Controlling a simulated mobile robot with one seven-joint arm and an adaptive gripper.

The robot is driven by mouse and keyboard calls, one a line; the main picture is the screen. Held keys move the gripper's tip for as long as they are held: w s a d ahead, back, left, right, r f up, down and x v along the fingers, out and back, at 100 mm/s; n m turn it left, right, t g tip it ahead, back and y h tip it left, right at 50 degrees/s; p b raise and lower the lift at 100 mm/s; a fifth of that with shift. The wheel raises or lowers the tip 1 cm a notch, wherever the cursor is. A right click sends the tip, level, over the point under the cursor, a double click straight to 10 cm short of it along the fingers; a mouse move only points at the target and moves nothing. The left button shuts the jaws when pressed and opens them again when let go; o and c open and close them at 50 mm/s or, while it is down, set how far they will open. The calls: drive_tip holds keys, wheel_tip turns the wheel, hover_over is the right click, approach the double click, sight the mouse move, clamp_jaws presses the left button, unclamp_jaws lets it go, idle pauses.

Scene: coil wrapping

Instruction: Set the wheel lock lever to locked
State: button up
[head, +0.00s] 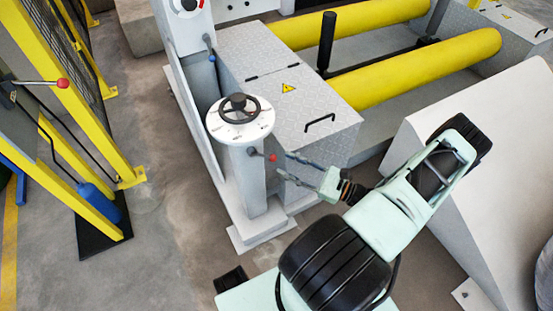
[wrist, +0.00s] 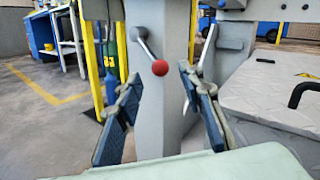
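A lever with a red ball knob (head: 272,157) sits on the side of the grey pedestal (head: 251,185), below a white dial top with a black handwheel (head: 238,105). In the wrist view the lever's grey arm slopes down and right from its pivot to the red ball (wrist: 160,67). No lock marking is readable. My gripper (head: 283,163) is open, its two fingers pointing at the pedestal. In the wrist view the ball appears between the fingertips of my gripper (wrist: 160,77), slightly above them. No contact is visible.
A second lever (wrist: 207,48) shows behind the right finger. A plated box (head: 310,120) with a black handle stands right of the pedestal, with yellow rollers (head: 420,70) behind. Another red-knobbed lever (head: 63,83) is at the yellow frame, left. Open floor (head: 180,215) lies between.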

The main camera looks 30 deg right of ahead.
drive_tip(key=v, duration=0.6)
drive_tip(key=shift+a+r+n, duration=0.15)
drive_tip(key=shift+r+n, duration=0.15)
drive_tip(key=c, duration=0.4)
drive_tip(key=a+r+n+g+y, duration=0.1)
drive_tip(key=n, duration=0.1)
drive_tip(key=a+r+n+g+y+p, duration=0.1)
drive_tip(key=r+n, duration=0.1)
drive_tip(key=a+r+n+g+p, duration=0.1)
drive_tip(key=n, duration=0.1)
drive_tip(key=shift+a+r+g+y, duration=0.2)
drive_tip(key=shift+r+g+y, duration=0.15)
drive_tip(key=shift+g+y, duration=0.05)
clamp_jaws()
drive_tip(key=w+d+r+n+g+h+p, duration=0.45)
drive_tip(key=d+r+n+h, duration=0.35)
drive_tip(key=n, duration=0.8)
drive_tip(key=y+b, duration=0.2)
approach(263, 155)
drive_tip(key=w+f, duration=0.3)
drive_tip(key=f, duration=0.2)
drive_tip(key=shift+w+f, duration=0.3)
drive_tip(key=shift+w, duration=0.05)
